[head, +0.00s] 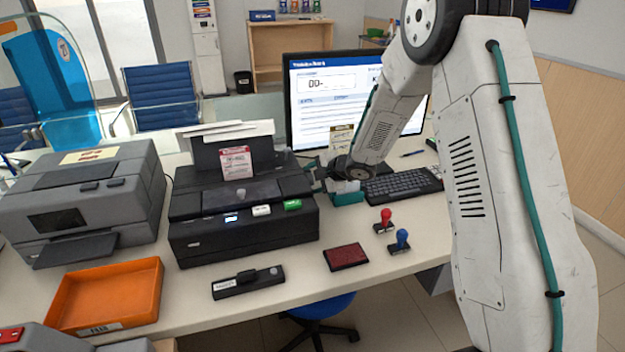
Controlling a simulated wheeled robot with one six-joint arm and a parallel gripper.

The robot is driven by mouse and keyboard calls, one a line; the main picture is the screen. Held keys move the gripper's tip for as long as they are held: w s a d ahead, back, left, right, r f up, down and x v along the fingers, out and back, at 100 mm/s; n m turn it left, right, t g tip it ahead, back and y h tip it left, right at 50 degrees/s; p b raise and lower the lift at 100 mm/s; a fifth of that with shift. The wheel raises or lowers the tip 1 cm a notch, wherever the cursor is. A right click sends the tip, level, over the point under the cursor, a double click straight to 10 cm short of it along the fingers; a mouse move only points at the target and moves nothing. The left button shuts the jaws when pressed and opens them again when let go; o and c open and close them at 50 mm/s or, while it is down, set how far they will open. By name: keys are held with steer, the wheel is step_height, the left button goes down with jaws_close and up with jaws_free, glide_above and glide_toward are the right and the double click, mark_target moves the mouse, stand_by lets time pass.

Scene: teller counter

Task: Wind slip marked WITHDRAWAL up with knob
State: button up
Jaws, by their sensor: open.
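A slip with a red header (236,160) stands upright in the top of the black slip printer (245,233). A second slip with a dark yellowish header (341,138) stands by the teal holder (346,197), right of the printer. The lettering on both is too small to read. My gripper (324,178) is open at the printer's right side, around where a side knob may be. The gripper and wrist hide that spot, so I cannot tell whether the jaws surround or touch a knob. A small grey piece (241,193) sits on the printer's top.
A monitor (320,110) and keyboard (400,184) are behind and right of my wrist. Red (385,221) and blue (400,241) stamps, an ink pad (346,257), a black stapler-like device (248,282) and an orange tray (107,296) lie in front. A grey printer (80,200) stands left.

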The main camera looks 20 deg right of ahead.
steer(key=shift+w+a, duration=0.1)
steer(key=shift+a, duration=0.05)
steer(key=c, duration=1)
steer(key=shift+f, duration=0.1)
steer(key=shift+t, duration=0.3)
steer(key=shift+f+n+t, duration=0.25)
steer(key=shift+n+t, duration=0.15)
steer(key=shift+t, duration=0.7)
steer(key=shift+s+f+n+t+y, duration=0.1)
steer(key=shift+n+t+y, duration=0.3)
steer(key=shift+t, duration=0.6)
steer(key=shift+s+f+n+t+y, duration=0.1)
steer(key=shift+n+t+y, duration=0.3)
steer(key=shift+t, duration=0.6)
